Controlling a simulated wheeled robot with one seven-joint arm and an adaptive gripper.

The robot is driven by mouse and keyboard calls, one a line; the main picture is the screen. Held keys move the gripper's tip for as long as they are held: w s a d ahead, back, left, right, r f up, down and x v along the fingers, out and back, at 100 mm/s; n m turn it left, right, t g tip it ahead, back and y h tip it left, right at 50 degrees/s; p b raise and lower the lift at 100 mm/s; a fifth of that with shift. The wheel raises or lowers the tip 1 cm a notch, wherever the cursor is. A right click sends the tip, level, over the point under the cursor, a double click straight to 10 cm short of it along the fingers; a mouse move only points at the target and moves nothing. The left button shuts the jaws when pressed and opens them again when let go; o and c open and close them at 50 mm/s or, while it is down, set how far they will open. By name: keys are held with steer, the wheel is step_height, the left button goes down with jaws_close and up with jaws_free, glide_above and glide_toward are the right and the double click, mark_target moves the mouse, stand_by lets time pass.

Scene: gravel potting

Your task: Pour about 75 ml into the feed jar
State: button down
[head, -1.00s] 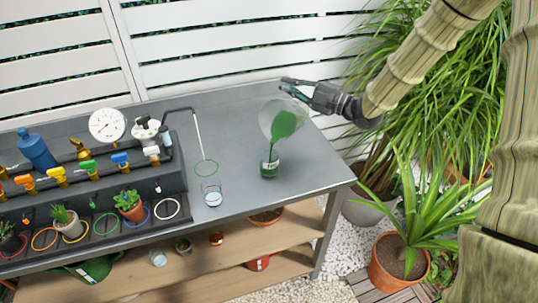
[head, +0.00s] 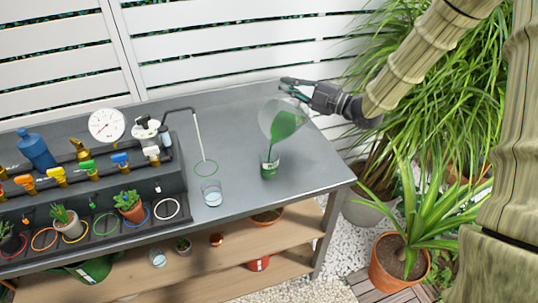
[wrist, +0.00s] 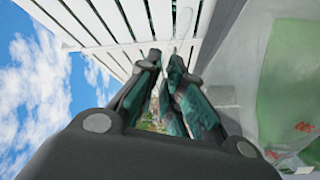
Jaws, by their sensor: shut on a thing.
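My gripper (head: 294,88) is shut on a clear beaker (head: 268,118) at the right part of the grey bench. The beaker is tilted with its mouth down to the left and holds green liquid (head: 287,124). The feed jar (head: 269,168), small, clear and labelled, stands upright on the bench right below the beaker's lip, with green in it. Its exact level is too small to read. In the wrist view my fingers (wrist: 168,95) fill the middle, and the green liquid (wrist: 288,70) shows large at the right edge.
A clear glass (head: 212,193) stands left of the jar near the front edge. A rack with valves, a gauge (head: 107,125) and small pots fills the left. The bench right of the jar is clear.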

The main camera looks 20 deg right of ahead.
steer(key=shift+s+a+r+n, duration=0.25)
steer(key=shift+a+r+n, duration=0.05)
steer(key=shift+n, duration=0.1)
stand_by(1.4)
steer(key=w+d+f+m, duration=0.1)
steer(key=m, duration=0.1)
steer(key=w+d+f+m, duration=0.1)
steer(key=d+f, duration=0.1)
steer(key=shift+w+f+m, duration=0.3)
steer(key=shift+w+m, duration=0.1)
steer(key=shift+w+d+f+m, duration=0.15)
steer(key=shift+f+m, duration=0.2)
steer(key=shift+f, duration=0.05)
steer(key=shift+w+d+f+m, duration=0.15)
steer(key=shift+f+m, duration=0.2)
steer(key=shift+f, duration=0.1)
stand_by(1.1)
